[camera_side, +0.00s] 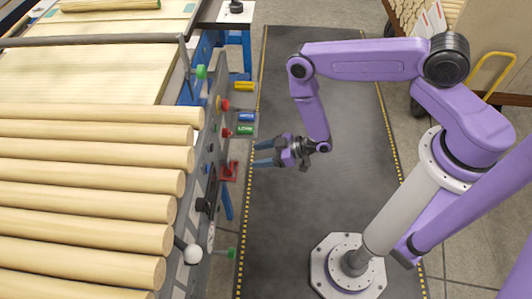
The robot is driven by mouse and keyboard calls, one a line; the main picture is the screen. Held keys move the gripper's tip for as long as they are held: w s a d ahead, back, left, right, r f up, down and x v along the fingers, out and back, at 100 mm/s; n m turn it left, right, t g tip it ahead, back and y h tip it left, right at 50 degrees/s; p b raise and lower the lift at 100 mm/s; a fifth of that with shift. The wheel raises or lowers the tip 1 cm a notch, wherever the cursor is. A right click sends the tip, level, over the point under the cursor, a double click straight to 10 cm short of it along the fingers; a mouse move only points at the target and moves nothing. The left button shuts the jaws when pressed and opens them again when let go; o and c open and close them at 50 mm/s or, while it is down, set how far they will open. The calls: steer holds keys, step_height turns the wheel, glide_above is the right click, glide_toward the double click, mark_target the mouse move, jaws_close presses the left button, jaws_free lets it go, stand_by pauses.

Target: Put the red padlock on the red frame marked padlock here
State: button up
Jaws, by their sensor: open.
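My gripper (263,154) is open and empty, with its blue-grey fingers pointing left toward the grey panel. A red, frame-like piece (229,172) stands out from the panel, left of and slightly below my fingertips, apart from them. Its marking is too small to read, so I cannot tell if it is the red frame, the red padlock or both. Smaller red parts (224,104) and (227,132) sit higher on the panel; I cannot make out a padlock shape there.
The grey panel (205,165) also carries a yellow block (243,87), labelled blue (246,117) and green (245,130) blocks, a blue handle (227,200) and a white ball knob (193,254). Turned logs (80,205) lie at left. The dark floor mat (290,225) is clear.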

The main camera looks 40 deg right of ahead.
steer(key=shift+v, duration=0.8)
steer(key=w+a+r+n+g+h, duration=0.2)
steer(key=w+a+r+g, duration=0.15)
steer(key=a+r, duration=0.4)
steer(key=s+d+r+g+h, duration=0.1)
steer(key=s+r, duration=0.1)
steer(key=r, duration=0.5)
steer(key=s+r+g+h, duration=0.1)
steer(key=s+r, duration=0.2)
steer(key=r, duration=0.4)
steer(key=s+d+r+g+h, duration=0.1)
steer(key=s+d+r, duration=0.4)
steer(key=s, duration=0.3)
steer(key=s+d+r+n+g+h, duration=0.1)
steer(key=s+d+r+h, duration=0.1)
steer(key=s+d+r, duration=0.4)
steer(key=s+d+r+g+h, duration=0.1)
steer(key=s+d+r+h, duration=0.1)
steer(key=s+d+r, duration=0.3)
steer(key=s, duration=0.4)
steer(key=shift+s+d+r+n+g, duration=0.3)
steer(key=shift+s+g, duration=0.05)
steer(key=shift+w, duration=0.1)
steer(key=shift+c, duration=0.2)
